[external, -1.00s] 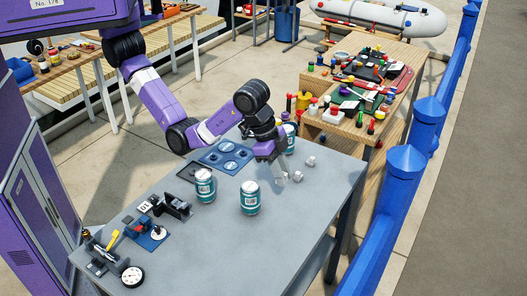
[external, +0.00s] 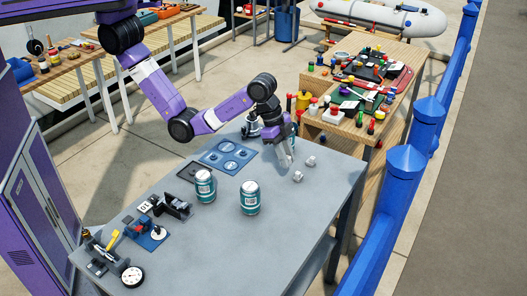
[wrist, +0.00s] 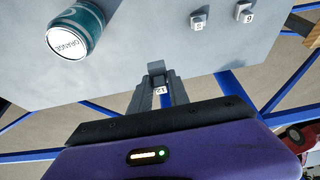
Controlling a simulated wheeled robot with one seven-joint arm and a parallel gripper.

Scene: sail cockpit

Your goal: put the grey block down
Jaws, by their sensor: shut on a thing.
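My gripper (external: 284,164) is over the far right part of the grey table (external: 262,236). In the wrist view, my gripper (wrist: 157,84) is shut on a small grey block (wrist: 159,91) with a pale numbered label. The block sits between the fingers, partly hidden by them, and is hard to make out in the external view. I cannot tell whether it touches the table.
Two small pale cubes (external: 311,161) (external: 297,176) lie right of my gripper. Teal cans (external: 249,198) (external: 205,186) stand nearer, and another is partly behind my gripper. A blue tray (external: 229,154) lies left. The table's front right is clear.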

